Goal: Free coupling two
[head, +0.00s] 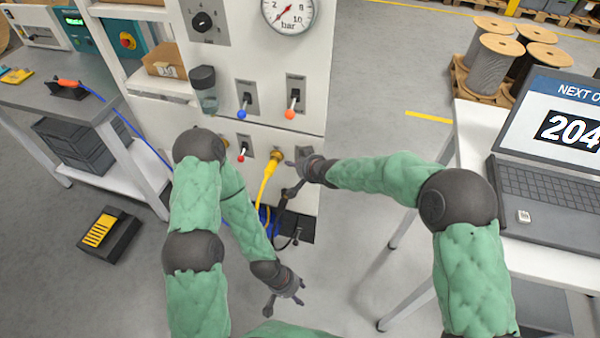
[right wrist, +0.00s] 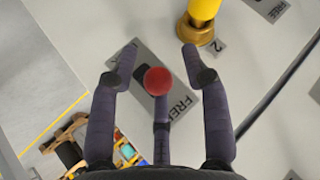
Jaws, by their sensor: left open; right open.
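The yellow hose coupling (head: 276,156) sits on the white panel's lower part. In the right wrist view its brass nut (right wrist: 195,30) is beside a label "2". A red lever knob (right wrist: 158,81) on a grey plate (right wrist: 125,62) marked "FREE" stands near the coupling. My right gripper (right wrist: 157,62) is open, its fingers on either side of the knob; contact cannot be told. In the head view my right gripper (head: 294,180) is in front of the panel and covers that lever. My left gripper (head: 290,288) is open and empty, low in front of the panel.
Another red lever (head: 241,156) is left of the coupling. Blue (head: 242,113) and orange (head: 290,114) levers are above. A workbench (head: 50,85) stands left, a table with a laptop (head: 545,180) right, and a black-yellow box (head: 105,235) on the floor.

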